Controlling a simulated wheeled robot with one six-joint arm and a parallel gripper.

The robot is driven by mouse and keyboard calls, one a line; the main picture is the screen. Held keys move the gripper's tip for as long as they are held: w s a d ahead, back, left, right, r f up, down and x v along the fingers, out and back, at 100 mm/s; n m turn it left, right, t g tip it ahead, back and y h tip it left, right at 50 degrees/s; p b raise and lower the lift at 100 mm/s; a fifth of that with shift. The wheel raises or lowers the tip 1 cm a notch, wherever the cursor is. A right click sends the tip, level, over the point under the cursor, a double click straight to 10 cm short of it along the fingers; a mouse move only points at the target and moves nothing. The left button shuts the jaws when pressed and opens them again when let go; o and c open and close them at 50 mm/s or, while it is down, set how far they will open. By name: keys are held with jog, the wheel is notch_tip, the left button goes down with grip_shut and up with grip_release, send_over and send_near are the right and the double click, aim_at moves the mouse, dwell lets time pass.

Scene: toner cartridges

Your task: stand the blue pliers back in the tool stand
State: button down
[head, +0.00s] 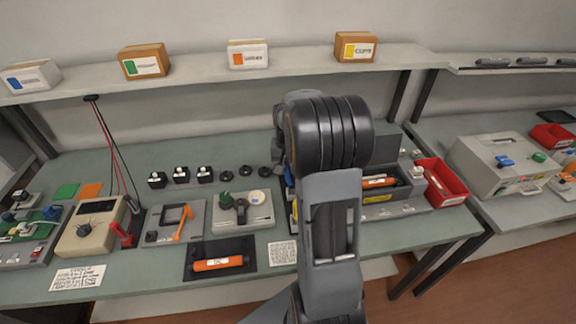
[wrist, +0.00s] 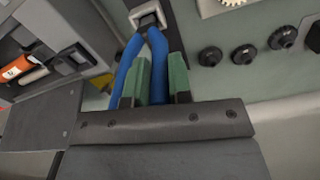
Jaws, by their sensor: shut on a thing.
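The blue pliers (wrist: 158,62) show in the wrist view as two curved blue handles that meet near the top of the picture. My gripper (wrist: 160,80) has green finger pads; they are shut on one handle, and the other handle runs outside the left finger. The joined end of the pliers meets a light square-mouthed holder (wrist: 148,12) on a dark base, which looks like the tool stand. I cannot tell how deep the pliers sit in it. In the head view my arm hides the gripper, and I cannot make out the pliers or stand there.
In the wrist view, a grey machine with an orange cartridge (wrist: 17,67) is close on the left, and black knobs (wrist: 243,54) stand on the right. In the head view, a red bin (head: 441,183) is right of my arm and an orange cartridge (head: 218,263) lies on a dark mat.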

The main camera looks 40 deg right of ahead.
jog(key=shift+f+b, duration=0.55)
jog(key=shift+f, duration=0.2)
dwell(0.5)
jog(key=c, duration=0.9)
grip_release()
jog(key=shift+c, duration=0.2)
notch_tip(320, 180, up, 14)
jog(key=shift+f, duration=0.1)
